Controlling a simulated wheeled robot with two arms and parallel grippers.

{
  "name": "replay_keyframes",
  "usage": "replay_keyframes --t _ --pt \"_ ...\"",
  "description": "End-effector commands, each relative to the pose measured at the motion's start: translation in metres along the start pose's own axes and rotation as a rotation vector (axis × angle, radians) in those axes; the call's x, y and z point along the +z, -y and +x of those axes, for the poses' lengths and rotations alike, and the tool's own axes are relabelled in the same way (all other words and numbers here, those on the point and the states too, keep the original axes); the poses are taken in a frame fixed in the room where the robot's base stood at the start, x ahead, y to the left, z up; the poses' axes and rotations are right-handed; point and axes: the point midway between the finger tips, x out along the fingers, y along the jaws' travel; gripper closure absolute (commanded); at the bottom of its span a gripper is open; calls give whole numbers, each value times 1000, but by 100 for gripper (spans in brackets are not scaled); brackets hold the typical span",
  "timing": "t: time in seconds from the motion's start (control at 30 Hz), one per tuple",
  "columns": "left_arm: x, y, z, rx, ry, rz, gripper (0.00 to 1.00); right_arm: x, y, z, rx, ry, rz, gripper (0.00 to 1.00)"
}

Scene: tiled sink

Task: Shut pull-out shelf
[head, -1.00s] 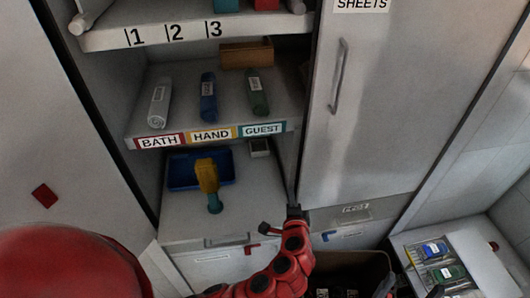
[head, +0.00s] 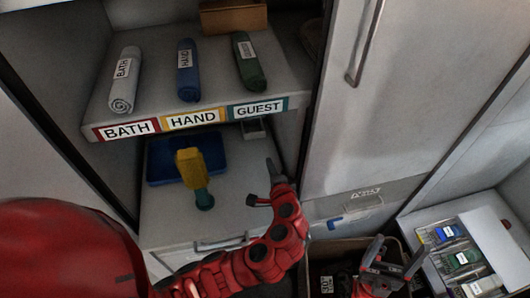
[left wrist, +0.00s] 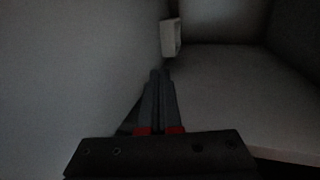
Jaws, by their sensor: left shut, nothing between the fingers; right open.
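A grey shelf (head: 277,84) with BATH, HAND and GUEST labels along its front edge holds three rolled towels. Below it a lower shelf surface (head: 232,182) carries a blue tray and a small pale box. I cannot tell for sure which is the pull-out shelf or how far out either stands. My left gripper (head: 271,168) is shut and empty, over the right side of the lower surface, below the GUEST label. In the left wrist view its closed fingertips (left wrist: 160,73) point toward a small pale box (left wrist: 171,38). My right gripper (head: 397,263) is open and empty at the lower right.
The blue tray (head: 160,160) has a yellow-and-teal tool (head: 192,175) in it. A tall cabinet door with a handle (head: 365,45) stands right. A dark bin (head: 318,258) is below, and a tray of packets (head: 455,250) is at lower right.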

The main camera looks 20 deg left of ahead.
Motion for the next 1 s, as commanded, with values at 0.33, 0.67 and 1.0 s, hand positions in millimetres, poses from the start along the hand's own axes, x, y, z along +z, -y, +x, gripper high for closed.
replay_keyframes --t 0.33,0.67,1.0 --pt "1 5 59 1 4 -3 100 -4 -1 24 0 0 0 15" --pt "2 9 109 3 6 0 100 -7 -2 43 0 0 0 15" --pt "0 13 129 1 0 -2 100 -8 -2 49 0 0 0 15"
